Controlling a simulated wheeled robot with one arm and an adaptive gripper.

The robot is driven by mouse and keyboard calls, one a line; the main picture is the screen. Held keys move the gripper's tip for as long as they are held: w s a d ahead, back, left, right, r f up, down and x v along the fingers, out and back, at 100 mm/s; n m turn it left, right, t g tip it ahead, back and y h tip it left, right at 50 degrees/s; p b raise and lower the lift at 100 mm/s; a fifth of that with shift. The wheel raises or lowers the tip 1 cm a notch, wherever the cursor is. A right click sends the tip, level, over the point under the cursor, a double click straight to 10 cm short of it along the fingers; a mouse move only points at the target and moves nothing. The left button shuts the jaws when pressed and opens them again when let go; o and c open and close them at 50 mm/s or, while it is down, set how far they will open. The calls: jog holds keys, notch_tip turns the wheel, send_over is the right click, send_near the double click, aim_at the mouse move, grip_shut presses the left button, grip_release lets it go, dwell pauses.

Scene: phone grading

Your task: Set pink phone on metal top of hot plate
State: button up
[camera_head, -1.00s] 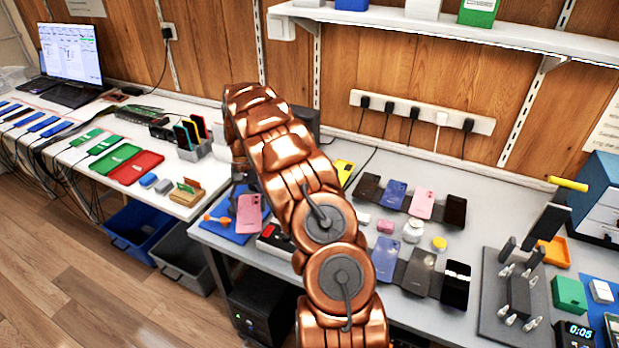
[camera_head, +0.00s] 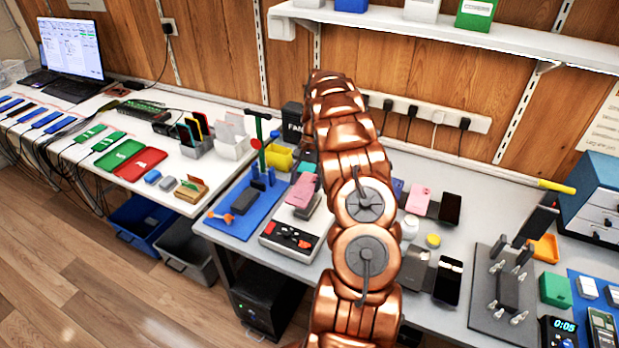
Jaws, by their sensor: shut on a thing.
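A pink phone (camera_head: 301,190) shows just left of my copper arm, above the back part of a white unit with a dark front panel (camera_head: 291,236), which looks like the hot plate. A dark surface shows just below the phone; the rest of the unit's top is hidden by phone and arm. I cannot tell whether the phone touches it. My gripper is hidden behind my arm, so its hold on the phone does not show. Another pink phone (camera_head: 419,199) lies in the row of phones right of my arm.
A blue mat (camera_head: 238,225) with tools lies left of the unit. A green stand (camera_head: 259,140) and a yellow bin (camera_head: 279,158) are behind. Right of my arm are phones, a yellow-lidded jar (camera_head: 433,240) and a grey fixture plate (camera_head: 487,312).

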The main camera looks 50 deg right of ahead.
aim_at(311, 184)
jog(key=shift+s+d, duration=0.4)
jog(key=shift+d, duration=0.1)
jog(key=shift+f, duration=1.3)
jog(key=shift+f+b, duration=0.4)
jog(key=shift+f, duration=0.7)
jog(key=shift+b, duration=0.7)
jog(key=shift+f+b, duration=0.4)
jog(key=shift+b, duration=0.3)
dwell(0.8)
dwell(0.3)
jog(key=o, duration=1.9)
